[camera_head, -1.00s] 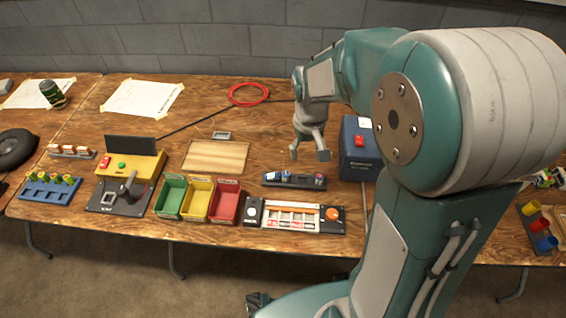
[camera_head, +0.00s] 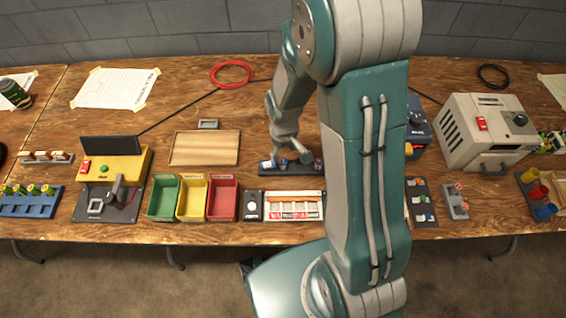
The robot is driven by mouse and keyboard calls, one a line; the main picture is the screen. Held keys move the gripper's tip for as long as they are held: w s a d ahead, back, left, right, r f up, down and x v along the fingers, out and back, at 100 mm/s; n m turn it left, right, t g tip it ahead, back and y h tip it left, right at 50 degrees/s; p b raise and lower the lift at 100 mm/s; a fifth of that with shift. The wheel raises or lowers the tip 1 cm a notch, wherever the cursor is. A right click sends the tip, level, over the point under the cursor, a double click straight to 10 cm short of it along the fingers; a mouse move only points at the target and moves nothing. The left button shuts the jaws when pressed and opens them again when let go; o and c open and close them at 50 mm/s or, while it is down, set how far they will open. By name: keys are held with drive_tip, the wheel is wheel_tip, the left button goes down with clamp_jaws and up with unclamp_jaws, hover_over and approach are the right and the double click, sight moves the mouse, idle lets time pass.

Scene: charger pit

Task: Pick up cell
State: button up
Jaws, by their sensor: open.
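My gripper (camera_head: 290,155) is open and points down over a dark rack (camera_head: 262,171) near the middle of the table. Small cells lie in this rack: a blue and white cell (camera_head: 266,164) shows at its left end, and a darker one (camera_head: 318,162) at its right end, partly behind my arm. The fingers overlap the middle of the rack in the picture. I cannot tell whether they touch a cell or stay above it. No cell is seen held between the fingers.
Green (camera_head: 163,198), yellow (camera_head: 191,200) and red (camera_head: 222,199) bins stand in front left of the rack. A panel with a white button (camera_head: 252,206) lies in front. A wooden board (camera_head: 205,148) lies left. My arm hides the table's middle right; a beige box (camera_head: 488,130) stands farther right.

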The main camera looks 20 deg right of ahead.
sight(282, 161)
drive_tip(key=f, duration=0.4)
drive_tip(key=shift+s+a, duration=0.2)
drive_tip(key=shift+a, duration=0.05)
drive_tip(key=shift+d+f, duration=0.1)
drive_tip(key=shift+f, duration=0.45)
clamp_jaws()
